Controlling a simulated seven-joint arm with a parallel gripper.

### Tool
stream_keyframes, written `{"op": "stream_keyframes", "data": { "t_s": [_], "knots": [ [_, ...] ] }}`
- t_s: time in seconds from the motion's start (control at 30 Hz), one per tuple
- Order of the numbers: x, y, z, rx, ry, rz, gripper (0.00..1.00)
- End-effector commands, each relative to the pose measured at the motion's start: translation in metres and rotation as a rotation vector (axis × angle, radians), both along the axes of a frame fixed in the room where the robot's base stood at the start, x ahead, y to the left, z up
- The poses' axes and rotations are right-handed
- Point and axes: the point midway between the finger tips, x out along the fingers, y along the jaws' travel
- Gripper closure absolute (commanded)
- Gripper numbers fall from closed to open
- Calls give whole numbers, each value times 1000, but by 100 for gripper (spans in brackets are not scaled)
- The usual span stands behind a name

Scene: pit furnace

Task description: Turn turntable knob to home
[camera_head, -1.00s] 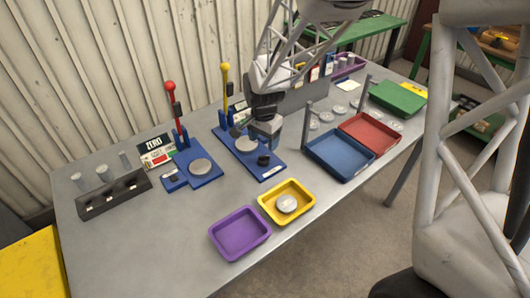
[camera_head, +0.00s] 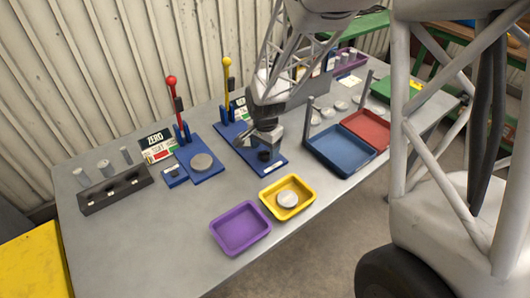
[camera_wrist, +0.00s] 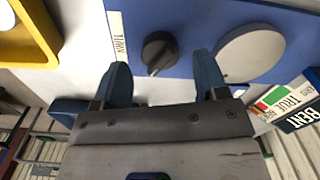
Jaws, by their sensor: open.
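The dark round turntable knob (camera_wrist: 160,50) is on a blue base plate (camera_wrist: 183,18), beside a label reading TURN. Its raised ridge runs diagonally, with a pale mark at its end toward my gripper. My gripper (camera_wrist: 162,66) is open, its blue fingertips on either side of the knob's near edge; contact is not clear. The grey turntable disc (camera_wrist: 252,53) lies right of the knob in the wrist view. In the head view, my gripper (camera_head: 264,140) is over the blue plate (camera_head: 270,169), with the knob (camera_head: 264,155) just below and the disc largely hidden.
A yellow tray (camera_head: 270,205) holding a disc and a purple tray (camera_head: 222,248) stand in front. Blue (camera_head: 340,172) and red (camera_head: 384,146) trays are right. A second blue station with a red-knobbed lever (camera_head: 171,80) is left; a yellow-knobbed lever (camera_head: 227,63) rises behind my gripper.

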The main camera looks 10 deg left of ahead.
Motion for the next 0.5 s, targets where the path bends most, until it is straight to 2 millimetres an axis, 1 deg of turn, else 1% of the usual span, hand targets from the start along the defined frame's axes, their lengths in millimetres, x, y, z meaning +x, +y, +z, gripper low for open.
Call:
{"op": "stream_keyframes", "data": {
  "t_s": [0.1,0.2,0.5],
  "knots": [
    [0,0,-12,0,1,0,33],
    [0,0,-18,0,1,0,33],
    [0,0,-24,0,-1,0,33]
  ]
}}
